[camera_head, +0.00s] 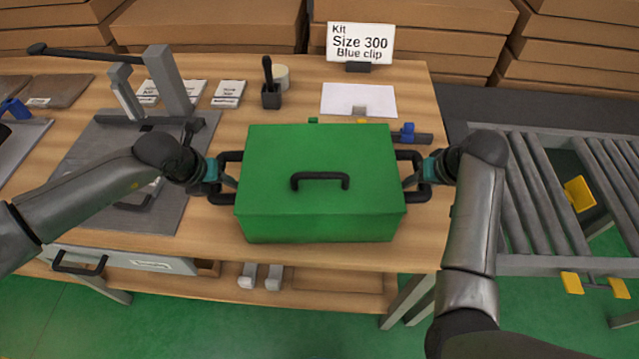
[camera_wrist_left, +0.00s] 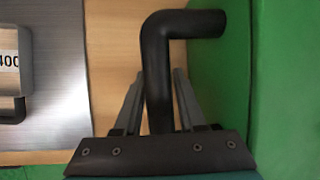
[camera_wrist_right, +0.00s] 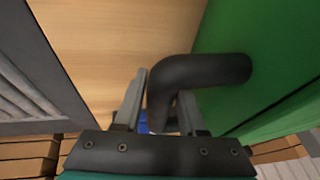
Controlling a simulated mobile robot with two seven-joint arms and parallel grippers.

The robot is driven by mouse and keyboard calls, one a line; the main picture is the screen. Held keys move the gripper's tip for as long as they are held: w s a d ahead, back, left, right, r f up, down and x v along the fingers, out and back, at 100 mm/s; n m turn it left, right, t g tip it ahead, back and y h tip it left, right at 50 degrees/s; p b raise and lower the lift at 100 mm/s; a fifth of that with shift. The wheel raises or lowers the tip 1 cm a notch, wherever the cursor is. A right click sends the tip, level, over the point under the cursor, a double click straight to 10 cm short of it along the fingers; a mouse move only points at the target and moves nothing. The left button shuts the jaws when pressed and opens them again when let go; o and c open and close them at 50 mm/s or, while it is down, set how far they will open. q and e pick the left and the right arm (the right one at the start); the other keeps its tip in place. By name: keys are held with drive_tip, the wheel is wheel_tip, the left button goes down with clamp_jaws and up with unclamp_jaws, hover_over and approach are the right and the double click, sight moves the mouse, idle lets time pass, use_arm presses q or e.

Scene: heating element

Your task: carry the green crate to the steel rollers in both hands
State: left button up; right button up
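The green crate (camera_head: 318,185), lidded with a black top handle, is level at the front middle of the wooden table; I cannot tell whether its underside touches the table. My left gripper (camera_head: 222,180) is at its left side handle. In the left wrist view the fingers (camera_wrist_left: 158,100) lie close on both sides of the black handle (camera_wrist_left: 157,65). My right gripper (camera_head: 415,180) is at the right side handle, and its fingers (camera_wrist_right: 160,105) flank that handle (camera_wrist_right: 200,75) closely. The steel rollers (camera_head: 575,185) stand to the right, beyond a floor gap.
A grey fixture (camera_head: 165,85) on a metal plate stands left of the crate. Yellow parts (camera_head: 579,194) are at the rollers. Cardboard boxes (camera_head: 210,22) line the back.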

use_arm(q)
clamp_jaws()
use_arm(e)
clamp_jaws()
idle(0.6)
use_arm(q)
drive_tip(key=shift+w+r, duration=0.1)
drive_tip(key=shift+r, duration=0.05)
use_arm(e)
drive_tip(key=shift+w+r, duration=0.15)
